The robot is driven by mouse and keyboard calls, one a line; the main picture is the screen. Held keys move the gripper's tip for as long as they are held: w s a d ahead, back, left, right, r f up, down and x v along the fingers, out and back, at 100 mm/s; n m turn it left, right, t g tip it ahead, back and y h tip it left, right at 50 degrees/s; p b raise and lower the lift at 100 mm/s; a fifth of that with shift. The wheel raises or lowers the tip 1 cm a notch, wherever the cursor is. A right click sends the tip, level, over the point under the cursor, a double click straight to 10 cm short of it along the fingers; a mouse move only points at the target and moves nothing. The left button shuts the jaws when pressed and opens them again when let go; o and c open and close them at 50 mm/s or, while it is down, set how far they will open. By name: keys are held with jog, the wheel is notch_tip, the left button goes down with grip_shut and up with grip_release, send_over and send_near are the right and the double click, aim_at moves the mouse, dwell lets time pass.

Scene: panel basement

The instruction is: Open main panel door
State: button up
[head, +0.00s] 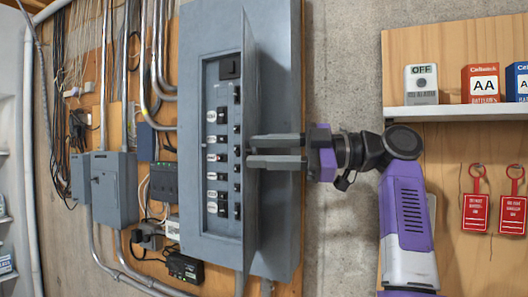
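The grey main panel (278,60) hangs on the wall left of centre. Its door (249,90) stands swung out and shows almost edge-on as a tall narrow strip. Left of the door, the breaker face (222,160) with two columns of black switches and white labels is exposed. My gripper (248,151) reaches in from the right, its two grey fingers level, one above the other, with a gap between them. The fingertips are at the door's right side, about mid-height. Whether they touch the door cannot be told. Nothing shows between the fingers.
Smaller grey boxes (115,190), conduits and cables crowd the wooden board on the left. On the right, a white shelf (460,113) holds a grey OFF box (421,84) and battery packs (481,83). Red tags (476,212) hang below it.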

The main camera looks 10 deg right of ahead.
jog(key=b+v, duration=0.2)
jog(key=v, duration=0.5)
jog(key=shift+s+d, duration=0.15)
jog(key=shift+d, duration=0.25)
